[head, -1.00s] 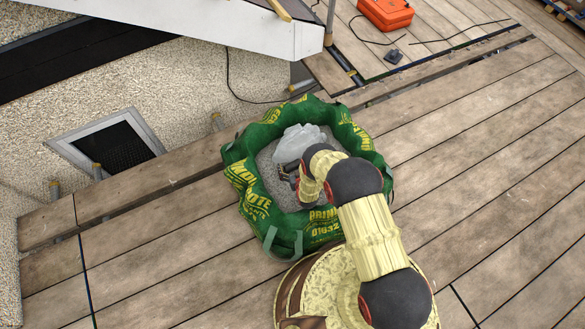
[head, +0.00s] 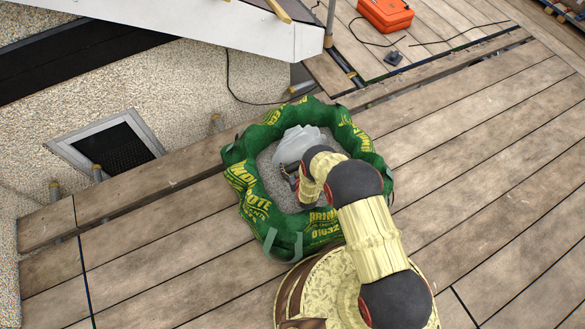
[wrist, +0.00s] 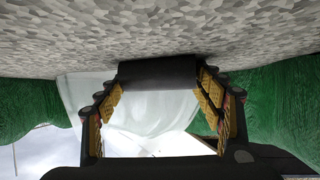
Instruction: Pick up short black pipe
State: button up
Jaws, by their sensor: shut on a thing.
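The short black pipe (wrist: 158,73) shows in the wrist view as a dark cylinder between my fingertips, close to the grey floor of the green bag. My gripper (wrist: 160,85) is shut on it, with a finger pad at each end of the pipe. In the head view, my gripper (head: 292,176) is inside the green bag (head: 262,212), beside a pale grey plastic sheet (head: 300,143). The pipe is hidden or too small to make out there.
The bag's raised green wall surrounds my gripper. The translucent sheet (wrist: 140,108) lies behind the pipe in the wrist view. An orange case (head: 386,14) and a cable lie far off on the planks. The wooden deck (head: 480,150) to the right is clear.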

jog(key=shift+c, duration=0.3)
jog(key=shift+r+p, duration=0.3)
jog(key=shift+r, duration=0.25)
notch_tip(320, 180, up, 2)
jog(key=shift+r+p, duration=0.25)
jog(key=shift+p, duration=0.35)
jog(key=s+d+r+p, duration=0.3)
jog(key=s+d+r, duration=0.1)
jog(key=s+d, duration=0.1)
jog(key=s+d+r+p, duration=0.3)
jog(key=s+d+r, duration=0.1)
jog(key=s+r, duration=0.1)
jog(key=shift+d+r+p, duration=0.2)
jog(key=shift+d+p, duration=0.1)
jog(key=shift+d, duration=0.1)
